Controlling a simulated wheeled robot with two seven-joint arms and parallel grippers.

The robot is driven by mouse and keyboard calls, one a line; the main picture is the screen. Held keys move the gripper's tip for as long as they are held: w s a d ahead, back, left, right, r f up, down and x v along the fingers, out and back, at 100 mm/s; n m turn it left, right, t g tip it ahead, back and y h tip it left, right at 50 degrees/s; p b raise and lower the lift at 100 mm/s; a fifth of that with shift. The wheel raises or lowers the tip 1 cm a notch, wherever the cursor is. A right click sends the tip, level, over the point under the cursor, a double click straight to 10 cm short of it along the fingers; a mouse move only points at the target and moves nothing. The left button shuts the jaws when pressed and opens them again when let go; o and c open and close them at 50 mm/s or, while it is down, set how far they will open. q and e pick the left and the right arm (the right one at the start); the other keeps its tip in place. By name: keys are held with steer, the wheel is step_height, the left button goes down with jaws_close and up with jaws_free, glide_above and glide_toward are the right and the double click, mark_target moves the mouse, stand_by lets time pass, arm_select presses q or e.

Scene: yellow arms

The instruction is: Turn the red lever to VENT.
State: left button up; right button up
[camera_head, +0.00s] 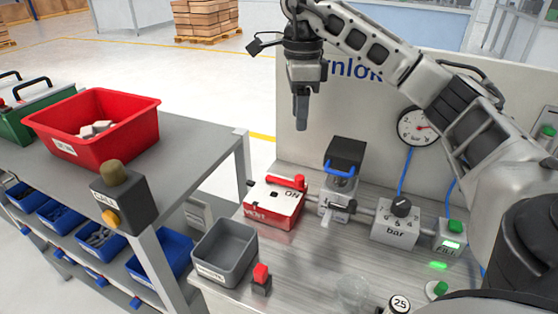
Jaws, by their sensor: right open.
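The red lever (287,181) lies on top of a red-and-white valve box (272,208) on the workbench. The box carries an ON label near the lever's right end and a VENT label at its lower left front. The lever lies along the back of the box, toward the ON side and away from the VENT label. My right gripper (301,115) hangs pointing down, well above and behind the box, touching nothing. It is seen edge-on, so the gap between its fingers is hard to see. My left gripper is out of view.
Right of the box stand a unit with a blue handle (340,170), a regulator marked bar (396,224) and a green-lit box (450,238). A grey bin (224,250) and red button (261,279) sit in front. A gauge (417,126) hangs on the back panel.

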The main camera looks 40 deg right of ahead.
steer(key=b, duration=0.2)
glide_above(300, 177)
step_height(300, 177, down, 5)
step_height(300, 177, down, 9)
steer(key=shift+r, duration=0.1)
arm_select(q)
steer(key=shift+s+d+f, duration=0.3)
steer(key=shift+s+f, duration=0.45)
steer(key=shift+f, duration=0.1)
arm_select(e)
steer(key=shift+f, duration=0.75)
steer(key=shift+c, duration=0.2)
jaws_close()
